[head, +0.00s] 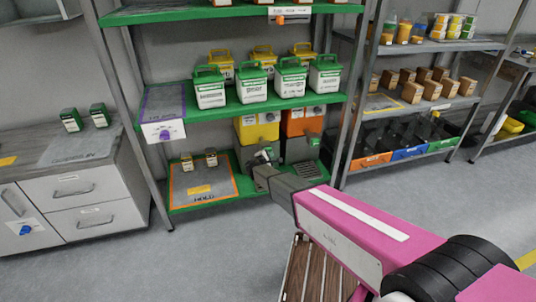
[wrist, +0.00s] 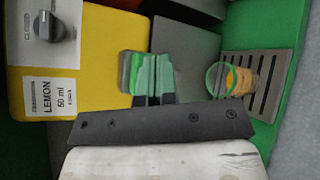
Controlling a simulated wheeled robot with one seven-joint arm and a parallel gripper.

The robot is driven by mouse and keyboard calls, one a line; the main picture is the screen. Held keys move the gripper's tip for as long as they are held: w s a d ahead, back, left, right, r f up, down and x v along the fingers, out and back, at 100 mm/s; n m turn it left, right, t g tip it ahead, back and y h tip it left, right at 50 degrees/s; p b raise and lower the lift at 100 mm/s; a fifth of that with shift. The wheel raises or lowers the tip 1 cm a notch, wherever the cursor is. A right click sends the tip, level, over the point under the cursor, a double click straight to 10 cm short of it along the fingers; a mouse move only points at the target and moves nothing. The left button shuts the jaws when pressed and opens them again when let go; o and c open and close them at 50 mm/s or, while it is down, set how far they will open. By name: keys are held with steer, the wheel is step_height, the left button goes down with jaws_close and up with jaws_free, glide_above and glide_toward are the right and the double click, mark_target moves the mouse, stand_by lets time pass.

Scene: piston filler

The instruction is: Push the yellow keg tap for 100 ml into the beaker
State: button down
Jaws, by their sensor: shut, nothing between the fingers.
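The yellow keg (head: 258,128) stands on the lower green shelf. In the wrist view the yellow keg (wrist: 100,60) fills the left side, with a label reading LEMON, 50 ml and a dark dial. My gripper (wrist: 152,75) is shut, with nothing between its fingers, in front of the keg. A grey part, seemingly the tap, shows partly behind the fingertips; I cannot tell whether they touch it. The beaker (wrist: 232,80) stands on the slotted drip tray (wrist: 265,98), with yellow-orange liquid in it. In the head view my gripper (head: 264,157) is below the keg's front, and I cannot make out the beaker.
An orange keg (head: 303,121) stands right of the yellow one, with a drip tray (head: 306,171) in front. A mat marked HOLD (head: 202,190) with small boxes lies to the left. Several green-lidded containers (head: 250,88) stand on the shelf above. The floor in front is partly clear.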

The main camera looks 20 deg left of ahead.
steer(key=shift+w+a, duration=0.3)
steer(key=shift+w, duration=0.2)
stand_by(0.5)
steer(key=shift+s+d, duration=0.1)
steer(key=shift+s, duration=0.05)
steer(key=shift+s+d, duration=0.5)
steer(key=shift+s, duration=0.35)
steer(key=shift+s+d, duration=0.45)
steer(key=shift+s, duration=0.25)
steer(key=shift+s+d, duration=0.45)
steer(key=shift+s, duration=0.3)
steer(key=shift+s+d, duration=0.45)
steer(key=shift+s, duration=0.25)
stand_by(2.2)
steer(key=s+d, duration=0.2)
steer(key=s, duration=0.1)
steer(key=shift+s, duration=0.1)
steer(key=shift+a, duration=0.1)
